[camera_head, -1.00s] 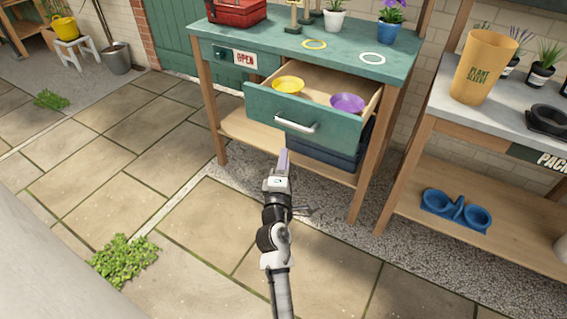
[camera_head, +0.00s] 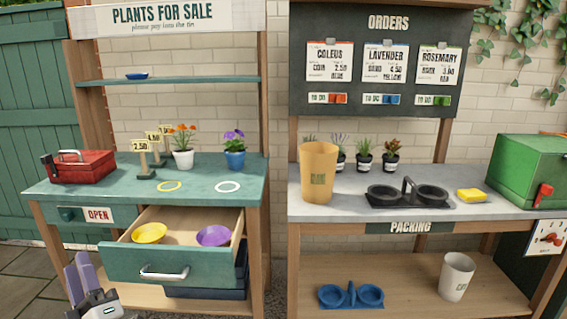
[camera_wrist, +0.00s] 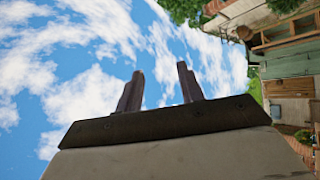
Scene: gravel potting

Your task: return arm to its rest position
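My gripper (camera_head: 82,279) shows at the lower left of the head view, in front of the green sales table and left of its open drawer. Its two purple-grey fingers point up and stand apart, with nothing between them. In the wrist view my gripper (camera_wrist: 160,92) is also open and empty, with its fingers against sky and clouds. Most of my arm is out of the head view.
The open drawer (camera_head: 165,264) juts from the sales table (camera_head: 115,190), holding a yellow bowl (camera_head: 149,233) and a purple bowl (camera_head: 213,236). A packing bench (camera_head: 475,208) stands right, with a tan plant sleeve (camera_head: 318,172), a black carrier (camera_head: 410,197) and a green box (camera_head: 530,170).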

